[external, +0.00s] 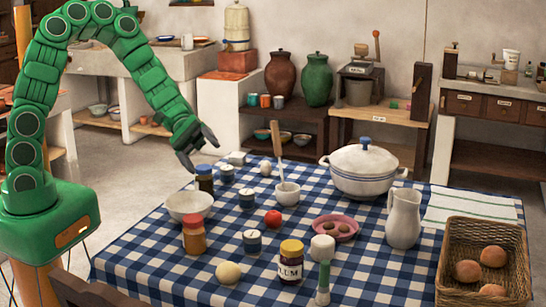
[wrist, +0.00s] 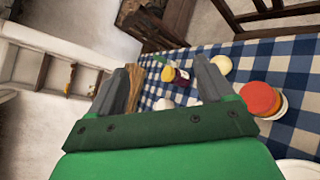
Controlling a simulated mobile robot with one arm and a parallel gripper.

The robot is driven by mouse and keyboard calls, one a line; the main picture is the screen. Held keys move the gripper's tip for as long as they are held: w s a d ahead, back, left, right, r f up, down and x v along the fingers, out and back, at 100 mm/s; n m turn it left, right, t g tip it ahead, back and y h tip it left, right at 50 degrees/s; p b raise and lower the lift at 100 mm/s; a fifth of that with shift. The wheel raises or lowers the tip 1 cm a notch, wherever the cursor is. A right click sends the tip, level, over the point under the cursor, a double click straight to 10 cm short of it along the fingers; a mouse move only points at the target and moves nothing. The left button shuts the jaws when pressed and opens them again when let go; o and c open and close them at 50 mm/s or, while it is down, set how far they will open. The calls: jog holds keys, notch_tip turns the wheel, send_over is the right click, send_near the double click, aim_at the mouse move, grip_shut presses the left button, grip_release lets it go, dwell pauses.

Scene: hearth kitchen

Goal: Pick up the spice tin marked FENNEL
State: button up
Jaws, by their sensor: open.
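Several small dark blue tins with pale labels stand on the checkered table: one at the far left (external: 226,174), one nearer the middle (external: 247,199) and one towards the front (external: 252,241). Their lettering is too small to read, so I cannot tell which is FENNEL. My gripper (external: 199,149) is open and empty, in the air by the table's far left corner, above a dark jar (external: 204,180). In the wrist view my gripper (wrist: 163,83) has its fingers spread, with no clearly readable tin between them.
The PLUM jar (external: 291,264), pot (external: 362,172), pitcher (external: 403,220) and bread basket (external: 447,270) are further right.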

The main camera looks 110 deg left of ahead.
jog(key=s+a+f+n+t+y, duration=0.1)
jog(key=a+f+n+t+y, duration=0.2)
jog(key=a, duration=0.5)
jog(key=a+f+n+t+y, duration=0.1)
jog(key=a+n+y, duration=0.2)
jog(key=a+n, duration=0.35)
jog(key=n+g+y, duration=0.2)
jog(key=n+y, duration=0.7)
send_over(227, 175)
jog(key=s, duration=0.2)
notch_tip(227, 175, down, 11)
jog(key=s+f+n, duration=0.1)
jog(key=s+f, duration=0.1)
jog(key=s+f+n+g, duration=0.1)
jog(key=s+f, duration=0.1)
jog(key=s+f+n, duration=0.1)
jog(key=f, duration=0.1)
jog(key=shift+s+d+f+g, duration=0.2)
jog(key=shift+s+d+g, duration=0.1)
jog(key=shift+s, duration=0.1)
jog(key=shift+f+n, duration=0.25)
jog(key=shift+x, duration=3.75)
jog(key=shift+w+d+r, duration=0.1)
jog(key=shift+d, duration=0.05)
